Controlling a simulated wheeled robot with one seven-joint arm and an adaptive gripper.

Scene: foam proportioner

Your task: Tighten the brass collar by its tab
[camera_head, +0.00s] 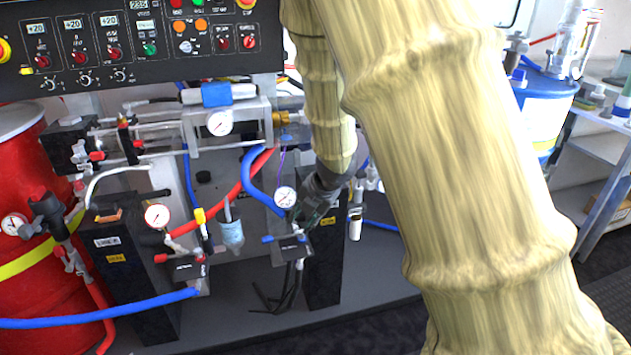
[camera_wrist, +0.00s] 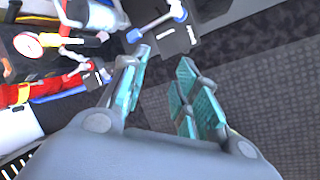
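A small brass-coloured fitting (camera_head: 281,118), which looks like the collar, sits at the right end of the horizontal metal cylinder assembly in the head view. Its tab is too small to make out. My gripper (camera_head: 310,212) is below and slightly right of the fitting, beside a round gauge and a dark valve block, and is partly hidden by my arm. In the wrist view my gripper (camera_wrist: 164,62) shows two teal-padded fingers spread apart with nothing between them. I cannot pick out the brass collar in the wrist view.
A white gauge (camera_head: 285,197) and dark valve block (camera_head: 291,249) are close to my gripper. Blue and red hoses (camera_head: 262,180) loop nearby. The control panel (camera_head: 130,45) overhangs the assembly. A red drum (camera_head: 30,280) stands left, a blue drum (camera_head: 545,105) right. Dark floor (camera_wrist: 260,90) lies below my fingers.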

